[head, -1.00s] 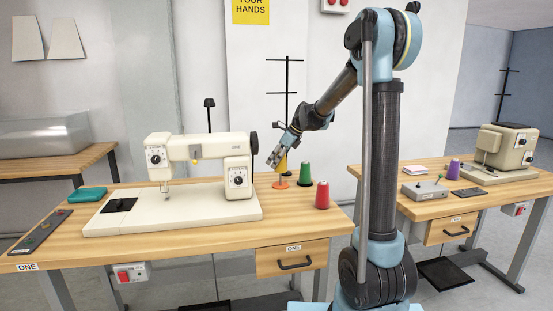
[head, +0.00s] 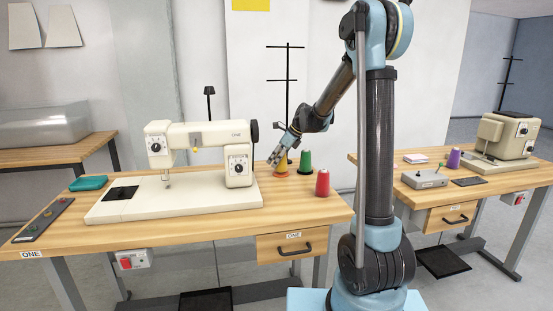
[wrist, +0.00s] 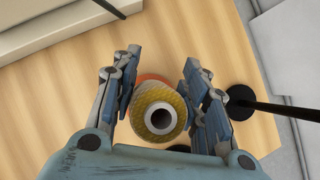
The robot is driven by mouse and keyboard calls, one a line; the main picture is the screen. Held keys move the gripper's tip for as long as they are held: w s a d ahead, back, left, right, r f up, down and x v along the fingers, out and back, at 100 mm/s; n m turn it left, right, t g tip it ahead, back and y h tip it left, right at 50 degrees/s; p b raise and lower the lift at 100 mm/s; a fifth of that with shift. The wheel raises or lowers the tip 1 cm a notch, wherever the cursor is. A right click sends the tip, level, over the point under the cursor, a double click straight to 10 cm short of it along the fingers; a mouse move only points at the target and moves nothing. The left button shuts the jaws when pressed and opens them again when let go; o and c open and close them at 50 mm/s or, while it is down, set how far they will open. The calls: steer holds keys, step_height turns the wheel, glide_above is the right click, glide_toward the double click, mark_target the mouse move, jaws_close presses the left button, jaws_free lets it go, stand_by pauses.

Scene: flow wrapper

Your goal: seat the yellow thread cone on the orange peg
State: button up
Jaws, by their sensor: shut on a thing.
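The yellow thread cone (head: 282,170) is upright at the back right of the sewing table. In the wrist view the cone (wrist: 157,100) is between the fingers, its dark top hole facing the camera. My gripper (wrist: 160,92) is shut on it; in the head view my gripper (head: 276,160) reaches down to it from above. The orange peg's base (wrist: 148,79) shows as an orange rim beyond the cone, which is roughly above it. The peg's shaft is hidden, and I cannot tell whether the cone touches the base.
A green cone (head: 305,161) and a red cone (head: 322,183) stand to the right. The white sewing machine (head: 238,165) is to the left. A black thread stand (head: 287,80) rises behind; its round foot (wrist: 240,101) is close to the right finger.

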steer(key=shift+f, duration=0.2)
steer(key=o, duration=1.2)
steer(key=v, duration=1.2)
steer(key=shift+w, duration=0.1)
